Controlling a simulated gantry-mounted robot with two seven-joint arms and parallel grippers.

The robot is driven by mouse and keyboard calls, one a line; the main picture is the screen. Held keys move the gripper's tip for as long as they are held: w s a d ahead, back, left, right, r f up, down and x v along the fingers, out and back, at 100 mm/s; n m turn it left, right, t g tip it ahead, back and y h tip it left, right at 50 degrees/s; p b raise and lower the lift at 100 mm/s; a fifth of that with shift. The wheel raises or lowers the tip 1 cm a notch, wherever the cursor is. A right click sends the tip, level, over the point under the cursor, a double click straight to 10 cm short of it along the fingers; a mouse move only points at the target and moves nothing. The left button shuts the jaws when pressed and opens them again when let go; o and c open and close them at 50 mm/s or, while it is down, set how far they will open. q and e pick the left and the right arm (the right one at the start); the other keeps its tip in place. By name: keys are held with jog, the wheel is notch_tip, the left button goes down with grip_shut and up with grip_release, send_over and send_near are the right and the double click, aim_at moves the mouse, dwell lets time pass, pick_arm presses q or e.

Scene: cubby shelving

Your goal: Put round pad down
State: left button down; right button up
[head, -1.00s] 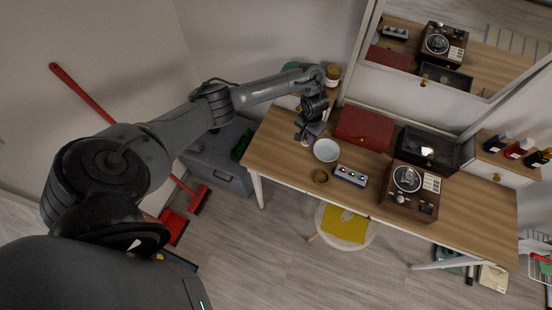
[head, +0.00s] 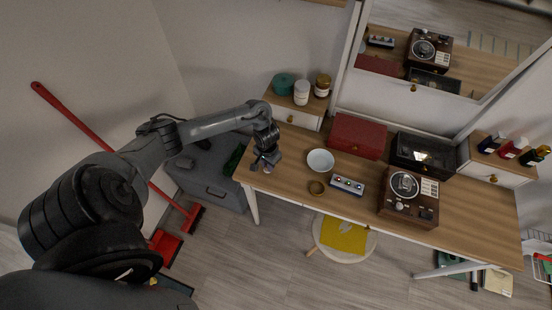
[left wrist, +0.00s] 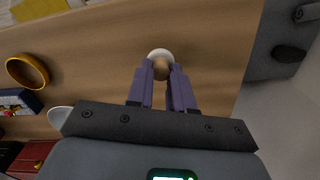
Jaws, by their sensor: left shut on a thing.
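My left gripper (head: 266,164) is over the left end of the wooden dressing table (head: 290,181). In the left wrist view its two purple-grey fingers (left wrist: 163,78) are shut on the round pad (left wrist: 160,53), which shows as a small pale disc with a tan part between the fingertips. The pad is close to the tabletop; I cannot tell whether it touches. In the head view the pad is mostly hidden by the gripper. My right gripper is not in view.
Right of the gripper are a white bowl (head: 320,161), a brass ring-shaped dish (head: 316,188) and a small box with knobs (head: 347,185). Behind stands a small drawer unit (head: 297,115) with jars. A red box (head: 358,136) and a record player (head: 409,196) stand farther right.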

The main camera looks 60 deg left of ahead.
pick_arm(q)
jog(key=shift+w+d+f, duration=0.15)
jog(key=shift+f, duration=0.9)
jog(key=c, duration=1)
grip_release()
